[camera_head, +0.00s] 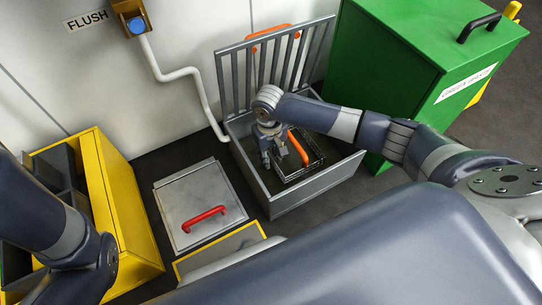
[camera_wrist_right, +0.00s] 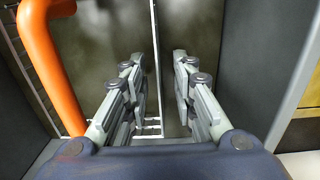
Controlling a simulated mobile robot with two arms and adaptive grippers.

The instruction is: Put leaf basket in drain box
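The grey drain box (camera_head: 318,190) stands on the floor with its barred lid (camera_head: 275,62) raised against the wall. The leaf basket (camera_head: 308,166), a dark wire basket with an orange handle, sits inside the box. My right gripper (camera_head: 280,160) is down in the box beside the handle. In the right wrist view its fingers (camera_wrist_right: 153,66) are apart with nothing gripped between them. The orange handle (camera_wrist_right: 48,65) stands to the left of the fingers there, apart from them. My left arm shows at the left edge, but its gripper is out of view.
A green bin (camera_head: 400,75) stands right of the box. A grey hatch (camera_head: 190,190) with a red handle lies left of it. A yellow container (camera_head: 120,190) stands farther left. A white pipe (camera_head: 195,85) runs down the wall from the blue flush button (camera_head: 137,25).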

